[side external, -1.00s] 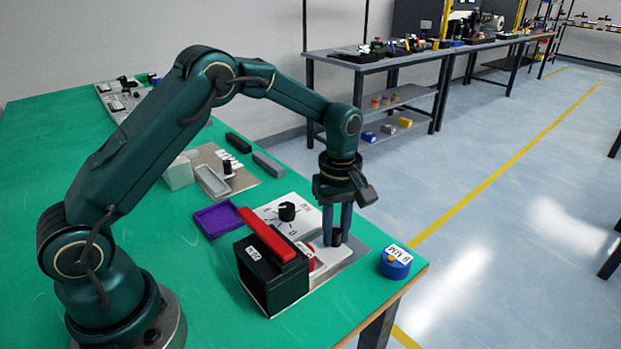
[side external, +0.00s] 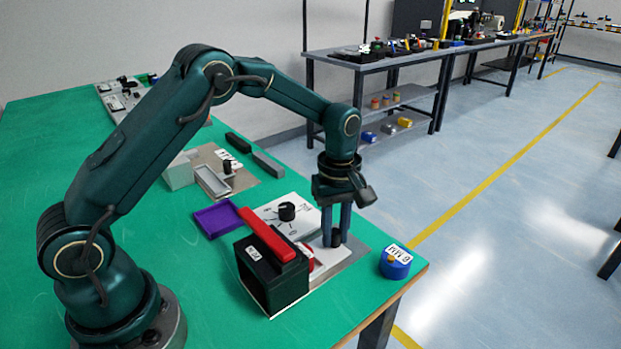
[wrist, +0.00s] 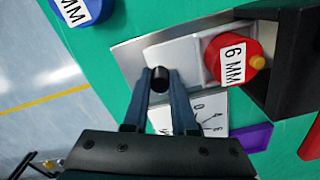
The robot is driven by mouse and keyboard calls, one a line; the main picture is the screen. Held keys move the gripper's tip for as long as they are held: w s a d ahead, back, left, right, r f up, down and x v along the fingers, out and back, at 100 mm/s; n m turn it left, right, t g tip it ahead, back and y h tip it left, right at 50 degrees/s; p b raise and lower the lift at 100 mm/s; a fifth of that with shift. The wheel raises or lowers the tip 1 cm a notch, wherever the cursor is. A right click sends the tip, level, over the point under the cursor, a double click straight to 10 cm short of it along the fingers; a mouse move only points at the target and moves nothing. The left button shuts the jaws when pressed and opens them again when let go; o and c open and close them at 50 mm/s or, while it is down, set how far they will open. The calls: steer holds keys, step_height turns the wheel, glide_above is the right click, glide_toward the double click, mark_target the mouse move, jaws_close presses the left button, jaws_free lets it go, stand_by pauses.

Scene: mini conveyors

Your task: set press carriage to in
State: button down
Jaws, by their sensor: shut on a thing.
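The press has a black housing (side external: 272,285) with a red bar (side external: 268,236) across its top. The housing also shows at the right of the wrist view (wrist: 275,75). Its pale carriage plate (wrist: 185,52) sticks out of the housing's open side and carries a red round piece (wrist: 231,60) labelled 6 MM. That piece is mostly hidden by the housing in the side view. My gripper (wrist: 160,80) points down at the carriage's outer end, its fingers closed on the upright black knob (side external: 336,239).
A blue 8 MM piece (side external: 395,264) stands near the table's front corner. A white dial panel (side external: 270,212) with a black knob (side external: 287,211) lies behind the press, and a purple tray (side external: 217,218) lies left of it. Grey and black bars lie farther back.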

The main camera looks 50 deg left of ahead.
mark_target(318, 255)
steer(key=shift+s, duration=2.1)
steer(key=c, duration=0.7)
jaws_free()
steer(key=shift+r, duration=0.1)
steer(key=shift+w+r, duration=0.1)
steer(key=shift+r, duration=2.4)
